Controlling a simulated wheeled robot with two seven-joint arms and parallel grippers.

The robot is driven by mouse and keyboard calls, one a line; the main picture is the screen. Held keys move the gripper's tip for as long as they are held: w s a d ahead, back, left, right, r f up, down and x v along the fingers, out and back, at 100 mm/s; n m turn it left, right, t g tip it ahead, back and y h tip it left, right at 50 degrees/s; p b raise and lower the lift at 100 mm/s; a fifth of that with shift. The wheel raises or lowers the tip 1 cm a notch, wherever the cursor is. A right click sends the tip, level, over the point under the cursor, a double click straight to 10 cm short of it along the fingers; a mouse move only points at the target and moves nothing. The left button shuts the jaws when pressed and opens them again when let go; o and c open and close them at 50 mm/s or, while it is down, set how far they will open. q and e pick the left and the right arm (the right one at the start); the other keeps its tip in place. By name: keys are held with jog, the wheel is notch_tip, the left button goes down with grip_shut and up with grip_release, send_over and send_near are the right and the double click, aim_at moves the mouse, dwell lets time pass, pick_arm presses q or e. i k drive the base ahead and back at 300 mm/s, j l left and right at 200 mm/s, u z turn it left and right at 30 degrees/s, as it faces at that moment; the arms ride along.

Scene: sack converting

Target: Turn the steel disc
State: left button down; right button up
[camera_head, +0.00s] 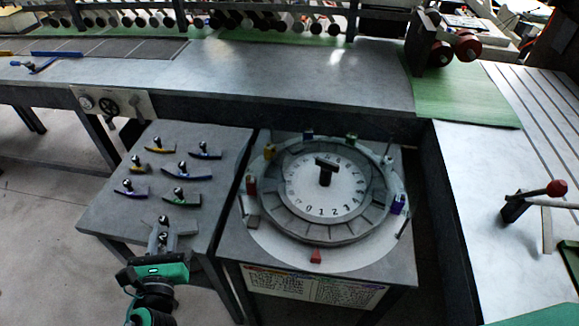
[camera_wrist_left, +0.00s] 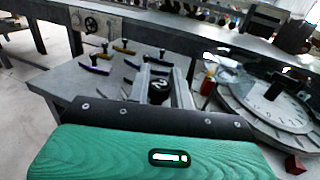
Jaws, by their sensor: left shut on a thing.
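The steel disc (camera_head: 290,185) lies flat on the right-hand grey table, with numbers around its pale face and a black T-shaped handle (camera_head: 326,170) standing at its middle. A grey ring with divided slots (camera_head: 325,233) surrounds it. The disc also shows at the right of the left wrist view (camera_wrist_left: 270,105). My left gripper (camera_head: 165,232) is over the front of the left-hand table, left of the disc and apart from it. It is shut on a dark-knobbed piece (camera_wrist_left: 160,90); the fingers hide its lower part. My right gripper is not in view.
The left-hand table (camera_head: 110,215) carries several curved, coloured pieces with knobs (camera_head: 183,171). Small coloured blocks and thin posts stand around the ring, with a red wedge (camera_head: 315,256) in front. A long bench (camera_head: 300,75) runs behind. A red-knobbed lever (camera_head: 535,200) stands at right.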

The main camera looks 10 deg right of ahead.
aim_at(321, 194)
jog(key=k+l+z, duration=0.1)
jog(key=z, duration=0.3)
jog(key=l+z, duration=0.4)
jog(key=k+l+z, duration=0.1)
jog(key=l+z, duration=0.25)
jog(key=l, duration=0.6)
jog(key=k, duration=0.05)
